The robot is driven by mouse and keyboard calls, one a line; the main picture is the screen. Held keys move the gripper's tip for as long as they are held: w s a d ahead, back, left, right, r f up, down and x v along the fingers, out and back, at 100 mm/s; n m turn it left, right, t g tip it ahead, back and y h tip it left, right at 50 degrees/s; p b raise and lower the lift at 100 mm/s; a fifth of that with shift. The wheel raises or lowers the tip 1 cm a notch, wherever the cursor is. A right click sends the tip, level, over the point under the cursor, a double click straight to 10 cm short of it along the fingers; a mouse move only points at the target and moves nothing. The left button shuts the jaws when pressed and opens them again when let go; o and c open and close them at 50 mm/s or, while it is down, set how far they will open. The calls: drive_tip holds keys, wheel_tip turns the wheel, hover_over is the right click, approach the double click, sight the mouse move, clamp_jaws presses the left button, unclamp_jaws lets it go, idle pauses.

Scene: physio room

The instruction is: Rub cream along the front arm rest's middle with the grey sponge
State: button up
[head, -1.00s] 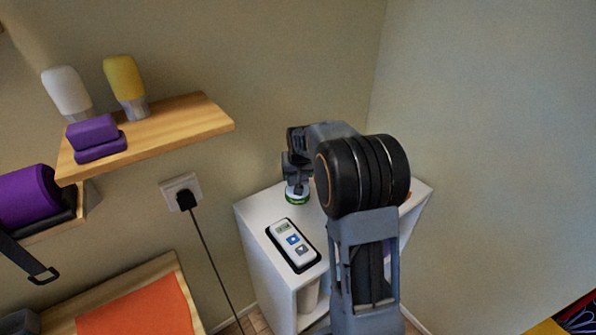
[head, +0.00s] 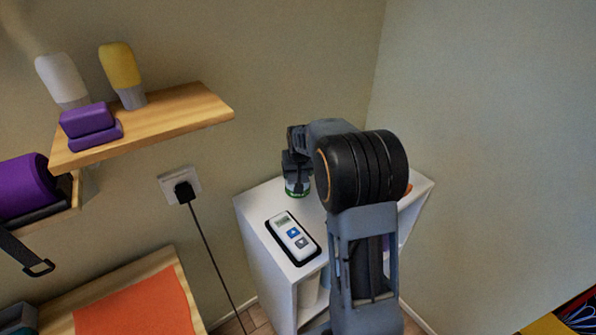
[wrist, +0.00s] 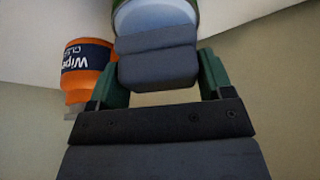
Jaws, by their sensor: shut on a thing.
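My gripper (wrist: 162,84) is shut on the grey sponge (wrist: 158,66), a dark grey block between the green fingers in the wrist view. The sponge overlaps the near side of an open round pot with a green rim and pale cream (wrist: 150,17). I cannot tell whether they touch. In the head view my gripper (head: 297,170) is over this pot (head: 297,189) on the white cabinet, and the sponge is too hidden to make out. I cannot identify the front arm rest for certain in these views.
The white cabinet (head: 256,203) also bears a handset (head: 292,238). An orange wipes tub (wrist: 84,72) is left of the sponge in the wrist view. A wooden shelf (head: 180,116) at left holds two bottles and purple blocks (head: 88,122). An orange pad (head: 135,305) lies lower left.

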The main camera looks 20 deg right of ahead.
drive_tip(key=shift+f+b, duration=0.5)
drive_tip(key=shift+f, duration=0.05)
idle(1.4)
drive_tip(key=shift+r, duration=0.1)
drive_tip(key=shift+r+p, duration=2.4)
drive_tip(key=shift+r, duration=1.05)
